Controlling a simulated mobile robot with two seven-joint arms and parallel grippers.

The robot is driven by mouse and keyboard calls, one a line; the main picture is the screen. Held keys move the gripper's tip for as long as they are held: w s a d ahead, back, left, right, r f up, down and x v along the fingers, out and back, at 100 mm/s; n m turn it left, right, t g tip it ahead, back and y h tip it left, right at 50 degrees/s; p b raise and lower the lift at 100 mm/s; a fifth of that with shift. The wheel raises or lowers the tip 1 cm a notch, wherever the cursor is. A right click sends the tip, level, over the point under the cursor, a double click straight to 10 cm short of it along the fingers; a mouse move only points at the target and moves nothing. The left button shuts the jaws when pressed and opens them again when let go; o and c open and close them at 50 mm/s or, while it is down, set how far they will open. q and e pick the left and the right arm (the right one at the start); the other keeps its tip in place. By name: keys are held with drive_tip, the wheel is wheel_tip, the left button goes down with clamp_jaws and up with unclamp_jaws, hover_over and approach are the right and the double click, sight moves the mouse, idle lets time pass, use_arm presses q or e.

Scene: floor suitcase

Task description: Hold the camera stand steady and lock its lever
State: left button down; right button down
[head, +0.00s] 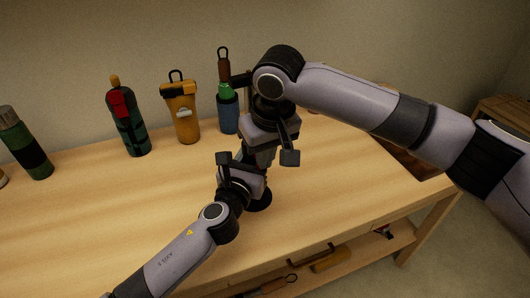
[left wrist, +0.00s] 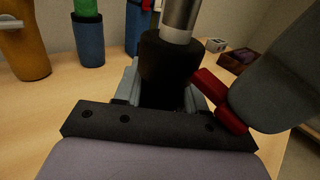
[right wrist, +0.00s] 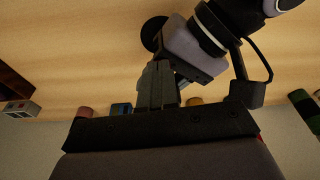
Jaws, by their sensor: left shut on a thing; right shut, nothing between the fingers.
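The camera stand is on the table, its round black base (head: 260,201) partly hidden behind my left gripper (head: 247,174). In the left wrist view its thick black collar (left wrist: 167,58) and silver pole (left wrist: 180,18) are between the fingers of my left gripper (left wrist: 165,92), which is shut on the stand. A red lever (left wrist: 221,101) sticks out to the right of the collar. A large grey shape (left wrist: 280,88) lies close against it; contact is unclear. My right gripper (head: 268,142) is above the left one at the stand. In the right wrist view its fingers (right wrist: 158,86) are shut and empty.
Behind the stand are a blue-and-green bottle (head: 228,108), a yellow flask (head: 181,112), a red-and-green flask (head: 127,122) and a dark green flask (head: 26,145). The wooden tabletop (head: 110,215) is clear at front left. A lower shelf (head: 350,258) holds loose tools.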

drive_tip(key=shift+s+d+f+t+y, duration=0.1)
drive_tip(key=shift+d+f+t+y, duration=0.05)
drive_tip(key=shift+f+t, duration=0.25)
drive_tip(key=shift+d+f+t+y, duration=0.1)
drive_tip(key=shift+f+t+y, duration=0.05)
drive_tip(key=shift+f+t, duration=0.2)
drive_tip(key=w+a+r+v, duration=0.1)
drive_tip(key=w+a+v, duration=0.1)
drive_tip(key=v, duration=1.3)
drive_tip(key=shift+g, duration=0.75)
drive_tip(key=x, duration=0.4)
drive_tip(key=d+x, duration=0.1)
drive_tip(key=x, duration=0.8)
drive_tip(key=shift+w+d+f, duration=0.25)
drive_tip(key=shift+w+f, duration=0.1)
